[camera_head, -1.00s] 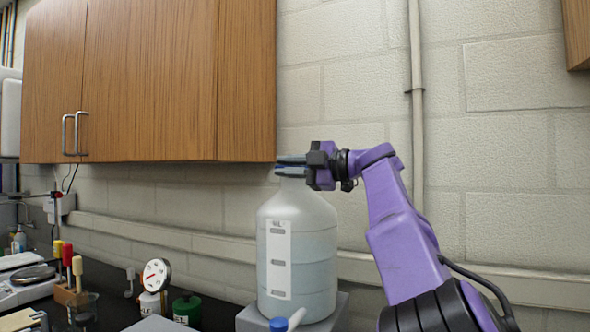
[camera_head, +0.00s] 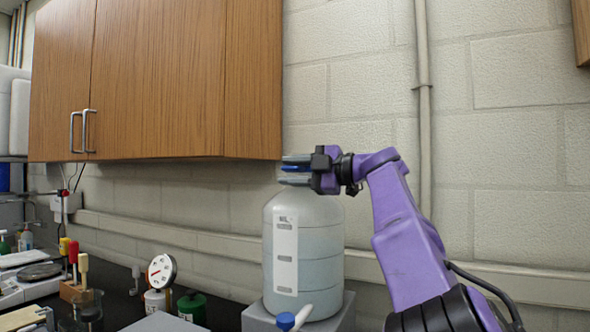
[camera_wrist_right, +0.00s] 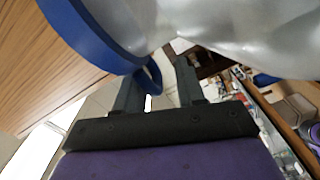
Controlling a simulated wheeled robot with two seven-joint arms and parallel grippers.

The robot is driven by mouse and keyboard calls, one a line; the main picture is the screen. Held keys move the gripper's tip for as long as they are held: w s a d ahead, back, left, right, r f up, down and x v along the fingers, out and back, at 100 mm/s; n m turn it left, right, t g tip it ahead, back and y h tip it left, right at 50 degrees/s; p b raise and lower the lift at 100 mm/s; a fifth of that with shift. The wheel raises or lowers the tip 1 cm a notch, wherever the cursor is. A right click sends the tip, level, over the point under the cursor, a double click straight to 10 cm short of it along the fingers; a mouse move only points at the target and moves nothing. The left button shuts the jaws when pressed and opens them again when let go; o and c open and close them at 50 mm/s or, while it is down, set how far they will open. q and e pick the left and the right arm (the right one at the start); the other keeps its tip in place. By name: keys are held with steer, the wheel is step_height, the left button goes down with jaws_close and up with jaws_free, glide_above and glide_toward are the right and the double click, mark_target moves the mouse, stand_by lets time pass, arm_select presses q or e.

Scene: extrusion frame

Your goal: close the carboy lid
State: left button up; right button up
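The carboy (camera_head: 318,240) is a large translucent white bottle with a pale label strip, upright on a grey block. Its blue lid (camera_head: 294,168) shows at the neck, partly hidden by my right gripper. My right gripper (camera_head: 294,169) reaches in from the right at neck height, one finger above and one below the blue part. In the right wrist view, the lid's blue rim (camera_wrist_right: 92,32) curves close to the grey-white carboy (camera_wrist_right: 240,28). The fingers stand apart, with a small blue loop (camera_wrist_right: 153,76) between them. Whether they touch it, I cannot tell. My left gripper is out of view.
A wooden cabinet (camera_head: 155,80) hangs left of and above the carboy's neck. The wall behind has a vertical pipe (camera_head: 424,100).

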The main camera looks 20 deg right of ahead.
steer(key=shift+w, duration=0.1)
steer(key=b+v, duration=0.4)
steer(key=v, duration=0.6)
steer(key=shift+d, duration=0.2)
steer(key=shift+s+d, duration=0.1)
steer(key=shift+s, duration=0.1)
